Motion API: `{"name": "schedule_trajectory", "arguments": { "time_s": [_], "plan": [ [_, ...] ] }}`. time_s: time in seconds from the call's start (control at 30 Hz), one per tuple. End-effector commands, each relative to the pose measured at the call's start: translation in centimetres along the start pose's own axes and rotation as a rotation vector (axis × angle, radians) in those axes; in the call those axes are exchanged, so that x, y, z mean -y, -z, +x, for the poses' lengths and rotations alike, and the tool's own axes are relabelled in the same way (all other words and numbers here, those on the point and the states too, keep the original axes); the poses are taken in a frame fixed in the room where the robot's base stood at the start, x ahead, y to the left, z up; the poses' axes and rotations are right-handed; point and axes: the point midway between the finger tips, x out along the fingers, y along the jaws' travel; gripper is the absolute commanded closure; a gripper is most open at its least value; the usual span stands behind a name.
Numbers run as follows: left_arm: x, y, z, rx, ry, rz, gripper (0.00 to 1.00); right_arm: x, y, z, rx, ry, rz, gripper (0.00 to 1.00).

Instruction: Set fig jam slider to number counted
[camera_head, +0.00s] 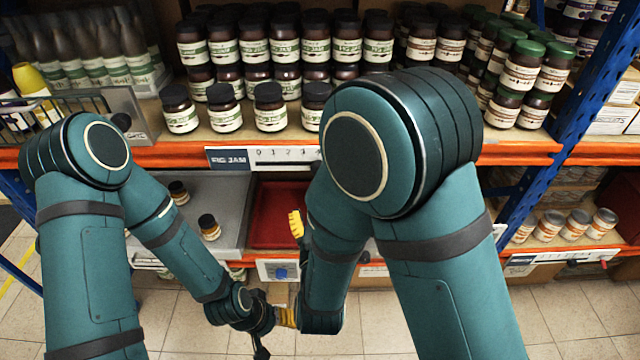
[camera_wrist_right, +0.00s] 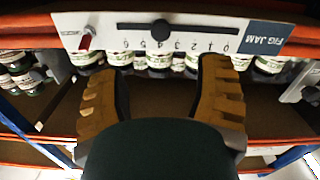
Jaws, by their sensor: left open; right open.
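The FIG JAM label strip (camera_head: 265,156) is on the orange shelf edge in the head view; my right forearm hides its right part. In the right wrist view the strip (camera_wrist_right: 180,35) is upside down. Its black slider knob (camera_wrist_right: 161,30) stands near the middle of the track, seemingly around 4. Dark fig jam jars (camera_head: 269,108) stand in rows on the shelf above; my arm hides some. My right gripper (camera_wrist_right: 162,100) is open and empty, its fingers straddling the knob's position, apart from it. My left gripper (camera_head: 276,328) is open and low in front of the shelves.
A red tray (camera_head: 268,228) and a grey surface (camera_head: 228,190) with small jars (camera_head: 209,227) lie on the lower level. Green-lidded jars (camera_head: 521,68) stand at the right, bottles (camera_head: 105,62) at the left. Blue posts (camera_head: 578,85) frame the shelf. A red knob (camera_wrist_right: 86,37) is at the strip's end.

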Motion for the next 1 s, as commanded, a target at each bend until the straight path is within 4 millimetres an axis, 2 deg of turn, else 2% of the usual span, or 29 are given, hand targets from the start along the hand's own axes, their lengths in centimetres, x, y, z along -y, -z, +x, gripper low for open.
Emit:
{"name": "schedule_trajectory", "arguments": {
  "time_s": [0.13, 0.27, 0.73, 1.0],
  "plan": [
    [0.0, 0.0, 0.0, -0.001, 0.0, 0.0, 0.35, 0.1, 0.5, 0.7, -0.019, -0.007, -0.003, 0.34],
    [0.0, 0.0, 0.1, -0.001, 0.0, 0.0, 0.35, 0.0, 0.4, 2.4, -0.018, -0.009, -0.003, 0.34],
    [0.1, 0.0, 0.4, -0.002, 0.0, 0.0, 0.35, -0.1, 0.5, 11.2, -0.017, -0.006, -0.003, 0.34],
    [0.2, 0.1, 0.5, -0.003, 0.0, 0.0, 0.35, 0.0, 0.5, 13.5, -0.015, -0.003, -0.003, 0.34]
  ]
}}
